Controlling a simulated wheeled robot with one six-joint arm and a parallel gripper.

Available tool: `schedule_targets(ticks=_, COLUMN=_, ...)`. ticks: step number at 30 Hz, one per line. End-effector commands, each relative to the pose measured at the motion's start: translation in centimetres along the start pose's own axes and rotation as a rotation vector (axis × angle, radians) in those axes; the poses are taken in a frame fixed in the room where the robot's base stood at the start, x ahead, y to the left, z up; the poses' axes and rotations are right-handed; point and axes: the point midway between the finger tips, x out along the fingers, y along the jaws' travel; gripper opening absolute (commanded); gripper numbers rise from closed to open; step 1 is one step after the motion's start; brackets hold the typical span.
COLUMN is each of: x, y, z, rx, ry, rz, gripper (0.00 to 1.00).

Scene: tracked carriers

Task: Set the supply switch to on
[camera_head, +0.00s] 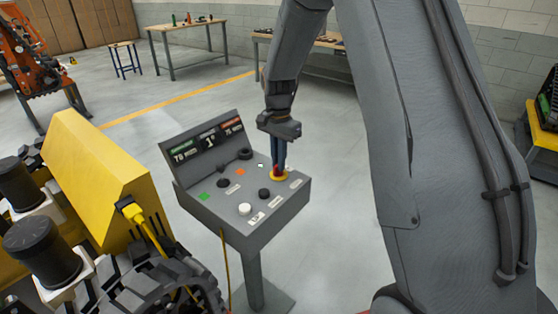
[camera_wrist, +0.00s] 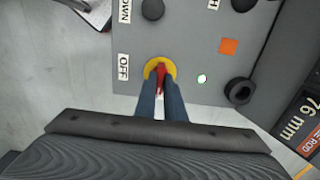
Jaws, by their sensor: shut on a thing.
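The supply switch is a red handle (camera_head: 277,170) on a yellow round plate (camera_head: 271,178), on the sloped top of a grey control console (camera_head: 225,222). My gripper (camera_head: 279,166) reaches down onto it from above. In the wrist view the blue fingers (camera_wrist: 161,95) are shut on the red handle (camera_wrist: 161,72), over the yellow plate (camera_wrist: 149,69). The fingers hide part of the handle, so I cannot tell its exact angle. An OFF label (camera_wrist: 124,67) lies left of the plate in the wrist view. A small pale green light (camera_wrist: 201,78) shows beside the switch.
A yellow tracked machine (camera_head: 112,180) with a cable stands close at left. Workbenches (camera_head: 188,30) stand behind.

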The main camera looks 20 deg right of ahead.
Motion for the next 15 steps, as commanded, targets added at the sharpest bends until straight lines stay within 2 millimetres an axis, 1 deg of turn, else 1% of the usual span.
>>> schedule_targets(ticks=1, x=-0.29, y=-0.29, z=-0.26, rx=0.000, ry=0.007, rz=-0.008, gripper=0.00)
schedule_targets(ticks=8, x=-0.32, y=-0.30, z=-0.28, rx=-0.001, ry=0.007, rz=-0.009, gripper=0.00)
schedule_targets(ticks=9, x=-0.32, y=-0.30, z=-0.28, rx=-0.001, ry=0.007, rz=-0.009, gripper=0.16)
schedule_targets(ticks=11, x=-0.29, y=-0.27, z=-0.25, rx=-0.001, ry=0.006, rz=-0.008, gripper=0.26)
schedule_targets(ticks=12, x=-0.26, y=-0.24, z=-0.21, rx=-0.001, ry=0.006, rz=-0.007, gripper=0.28)
schedule_targets(ticks=15, x=-0.19, y=-0.19, z=-0.13, rx=-0.002, ry=0.004, rz=-0.005, gripper=0.28)
